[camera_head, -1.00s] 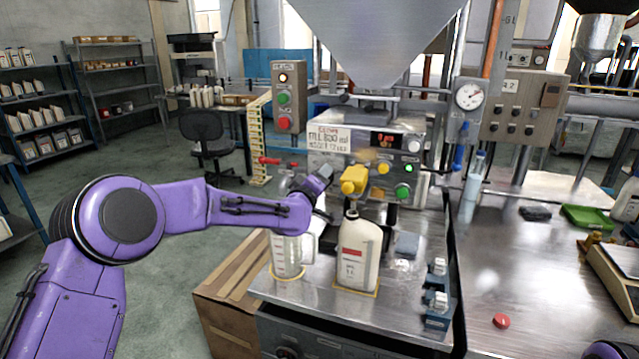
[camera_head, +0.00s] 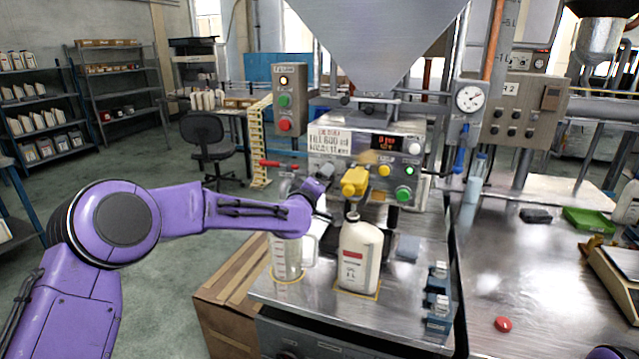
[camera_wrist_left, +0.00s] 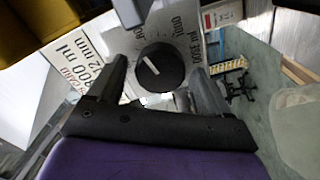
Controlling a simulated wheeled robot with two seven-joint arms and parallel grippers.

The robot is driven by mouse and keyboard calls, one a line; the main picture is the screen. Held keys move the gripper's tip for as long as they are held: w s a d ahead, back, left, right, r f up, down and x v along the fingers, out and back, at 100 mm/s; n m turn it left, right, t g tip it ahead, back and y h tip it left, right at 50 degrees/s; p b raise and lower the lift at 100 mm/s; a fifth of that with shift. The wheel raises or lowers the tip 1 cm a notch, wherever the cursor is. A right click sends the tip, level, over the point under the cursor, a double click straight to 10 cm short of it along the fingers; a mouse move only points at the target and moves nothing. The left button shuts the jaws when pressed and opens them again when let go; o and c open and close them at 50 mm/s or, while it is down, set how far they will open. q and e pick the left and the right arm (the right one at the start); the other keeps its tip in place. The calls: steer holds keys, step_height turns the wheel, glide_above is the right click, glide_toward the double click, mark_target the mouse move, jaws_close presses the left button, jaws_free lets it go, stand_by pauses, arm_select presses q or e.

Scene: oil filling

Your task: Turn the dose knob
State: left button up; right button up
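The dose knob (camera_wrist_left: 160,68) is round and black with a white pointer line. In the left wrist view it sits on a grey scale plate, its pointer toward the left of the picture. My left gripper (camera_wrist_left: 160,85) is open, one finger on each side of the knob, with gaps visible between fingers and knob. Whether either finger touches it cannot be told. In the head view the left gripper (camera_head: 318,186) is at the left side of the filling machine's panel (camera_head: 345,143), partly hidden by my wrist. My right gripper is not in view.
A yellow nozzle (camera_head: 355,181) stands close right of my left gripper, above a white bottle (camera_head: 358,258). A clear measuring jug (camera_head: 287,258) stands below my wrist. A red-handled valve (camera_head: 272,163) is just left. A red cap (camera_head: 503,324) lies on the right table.

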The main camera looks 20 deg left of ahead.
arm_select(q)
steer(key=s+b, duration=0.3)
steer(key=s, duration=0.7)
steer(key=shift+s+a, duration=0.2)
steer(key=shift+s, duration=0.1)
